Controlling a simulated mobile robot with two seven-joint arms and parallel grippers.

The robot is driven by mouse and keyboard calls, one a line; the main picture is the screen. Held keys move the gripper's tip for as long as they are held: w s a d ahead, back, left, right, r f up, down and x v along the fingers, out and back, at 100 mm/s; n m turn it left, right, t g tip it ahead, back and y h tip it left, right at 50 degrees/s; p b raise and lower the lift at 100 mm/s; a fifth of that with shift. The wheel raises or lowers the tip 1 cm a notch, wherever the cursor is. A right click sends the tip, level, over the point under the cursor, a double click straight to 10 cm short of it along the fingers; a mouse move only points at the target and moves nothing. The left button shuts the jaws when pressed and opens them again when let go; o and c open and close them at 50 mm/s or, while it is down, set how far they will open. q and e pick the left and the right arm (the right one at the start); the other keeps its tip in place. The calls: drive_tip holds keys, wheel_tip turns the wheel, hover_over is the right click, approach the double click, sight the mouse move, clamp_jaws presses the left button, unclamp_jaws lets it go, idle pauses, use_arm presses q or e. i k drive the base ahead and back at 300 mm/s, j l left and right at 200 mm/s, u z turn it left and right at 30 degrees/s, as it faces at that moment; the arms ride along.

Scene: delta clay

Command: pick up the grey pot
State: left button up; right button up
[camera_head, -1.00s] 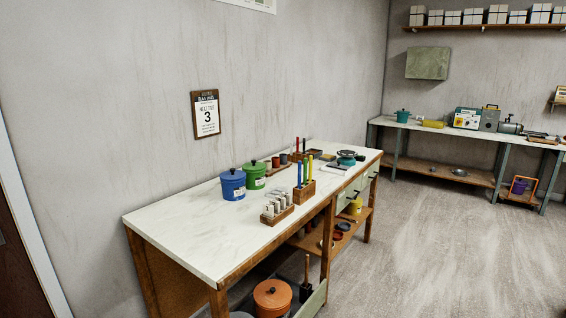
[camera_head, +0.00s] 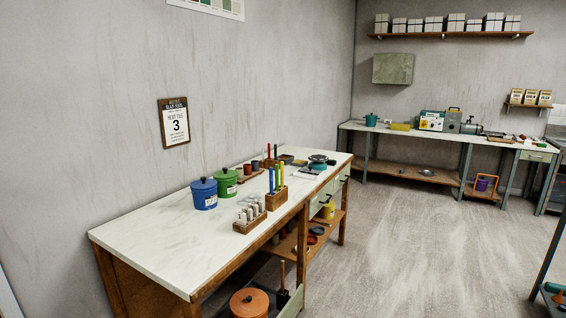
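I cannot make out a clearly grey pot. On the near workbench (camera_head: 150,233) stand a blue lidded pot (camera_head: 204,196) and a green lidded pot (camera_head: 226,183). Behind them, small reddish and dark cups (camera_head: 248,169) sit on a wooden tray, too small to tell their colors well. An orange lidded pot (camera_head: 249,303) is low under the bench, cut by the frame's bottom edge. A teal pot (camera_head: 371,120) stands on the far bench. Neither of my grippers is in view.
Wooden blocks (camera_head: 262,223) with upright tools stand along the bench's front. A yellow pot (camera_head: 329,210) is on its lower shelf. The far bench (camera_head: 440,137) runs along the back wall. Another table's edge (camera_head: 549,255) shows at right. The floor (camera_head: 430,240) between is clear.

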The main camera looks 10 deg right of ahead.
sight(256, 164)
drive_tip(key=z, duration=1.35)
drive_tip(key=i, duration=5.05)
drive_tip(key=u, duration=0.85)
